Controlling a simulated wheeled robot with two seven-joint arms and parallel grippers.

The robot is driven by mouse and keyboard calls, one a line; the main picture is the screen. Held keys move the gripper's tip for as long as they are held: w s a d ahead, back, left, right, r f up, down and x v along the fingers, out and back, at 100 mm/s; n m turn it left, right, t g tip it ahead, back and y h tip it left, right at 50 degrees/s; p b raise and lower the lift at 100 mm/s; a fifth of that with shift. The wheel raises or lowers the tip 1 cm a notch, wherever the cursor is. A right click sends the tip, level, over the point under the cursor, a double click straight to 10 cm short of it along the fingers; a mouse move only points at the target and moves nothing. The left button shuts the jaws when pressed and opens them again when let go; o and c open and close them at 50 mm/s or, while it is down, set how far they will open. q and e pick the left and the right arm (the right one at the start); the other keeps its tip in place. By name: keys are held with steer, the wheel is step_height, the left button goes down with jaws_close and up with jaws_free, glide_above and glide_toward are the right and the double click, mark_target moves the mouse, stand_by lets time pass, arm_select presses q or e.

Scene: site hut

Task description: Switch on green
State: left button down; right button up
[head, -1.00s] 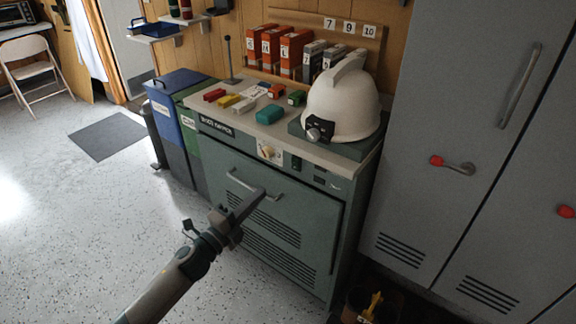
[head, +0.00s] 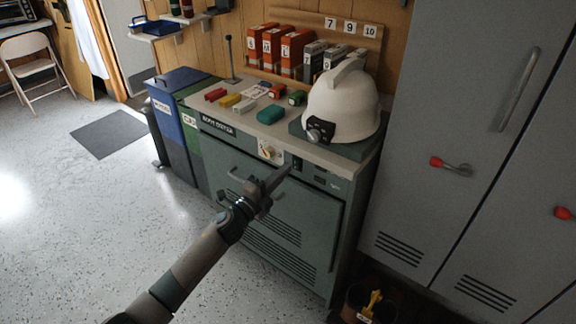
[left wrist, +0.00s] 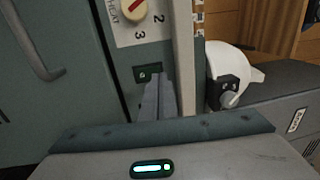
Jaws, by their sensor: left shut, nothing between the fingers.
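The grey-green cabinet (head: 300,215) has a control strip below its top. A dial (head: 266,152) with a red pointer sits on a pale plate there; it also shows in the left wrist view (left wrist: 133,10). A small dark switch (head: 297,162) is right of the dial. In the left wrist view the switch (left wrist: 148,73) shows a small pale mark; I cannot tell a lit colour. My left gripper (head: 284,173) is shut and empty, its tips close to the switch; in the left wrist view its fingers (left wrist: 158,98) lie just beside it. Contact cannot be told. My right gripper is not in view.
A white helmet (head: 342,100) with a lamp stands on the cabinet top, with small coloured blocks left of it. A door handle (head: 235,178) sticks out below the strip. Grey lockers (head: 470,120) stand at right, blue and green bins at left.

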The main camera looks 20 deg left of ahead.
mark_target(296, 164)
arm_select(q)
steer(key=shift+x, duration=1.3)
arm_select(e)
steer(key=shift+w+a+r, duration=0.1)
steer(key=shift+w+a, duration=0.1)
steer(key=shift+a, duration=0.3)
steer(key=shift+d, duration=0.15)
arm_select(q)
steer(key=shift+w+r, duration=0.15)
steer(key=shift+w, duration=0.1)
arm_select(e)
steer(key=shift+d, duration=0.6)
arm_select(q)
steer(key=shift+s, duration=0.1)
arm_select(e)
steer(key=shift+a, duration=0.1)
